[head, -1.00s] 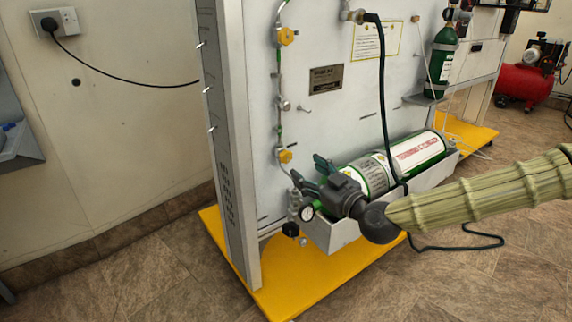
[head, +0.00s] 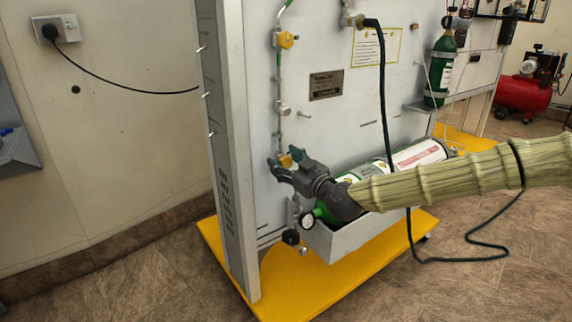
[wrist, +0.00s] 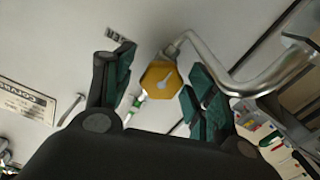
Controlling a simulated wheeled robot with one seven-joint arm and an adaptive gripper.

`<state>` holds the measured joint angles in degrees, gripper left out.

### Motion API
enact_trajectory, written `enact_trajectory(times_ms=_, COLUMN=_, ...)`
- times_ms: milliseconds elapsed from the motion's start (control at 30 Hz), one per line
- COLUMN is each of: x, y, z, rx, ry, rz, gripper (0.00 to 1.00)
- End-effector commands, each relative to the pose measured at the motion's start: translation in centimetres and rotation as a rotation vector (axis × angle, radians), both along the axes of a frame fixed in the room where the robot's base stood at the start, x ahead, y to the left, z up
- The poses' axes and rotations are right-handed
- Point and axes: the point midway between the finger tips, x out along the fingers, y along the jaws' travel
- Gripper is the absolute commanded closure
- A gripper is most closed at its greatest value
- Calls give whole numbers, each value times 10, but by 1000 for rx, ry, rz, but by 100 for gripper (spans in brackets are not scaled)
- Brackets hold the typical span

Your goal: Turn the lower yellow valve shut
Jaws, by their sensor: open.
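The lower yellow valve (wrist: 160,79) sits between the two open fingers of my gripper (wrist: 152,95) in the wrist view. It is a yellow, many-sided knob with a pale pointer mark, on a metal pipe. Clear space shows on both sides of it, and I cannot tell how far the fingertips reach along it. In the head view the lower valve (head: 285,160) is partly hidden by my gripper (head: 281,166), which is close to the panel. The upper yellow valve (head: 287,40) is higher on the same pipe line.
A green and white cylinder (head: 420,155) lies in a grey trough (head: 350,236) below my arm. A dark hose (head: 384,90) hangs down the panel beside the arm. A pressure gauge (head: 307,222) and black knob (head: 291,237) are below the gripper. A metal pipe (wrist: 240,83) bends close to the right finger.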

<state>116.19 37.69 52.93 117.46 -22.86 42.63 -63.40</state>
Motion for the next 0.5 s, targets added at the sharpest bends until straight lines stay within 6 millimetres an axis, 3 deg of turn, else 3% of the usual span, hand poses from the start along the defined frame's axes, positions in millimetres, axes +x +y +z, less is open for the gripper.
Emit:
enact_trajectory(times_ms=200, x=0, y=0, z=0, rx=0, ry=0, rz=0, gripper=44)
enact_trajectory(times_ms=433, x=0, y=0, z=0, rx=0, ry=0, rz=0, gripper=86)
enact_trajectory(times_ms=500, x=0, y=0, z=0, rx=0, ry=0, rz=0, gripper=90)
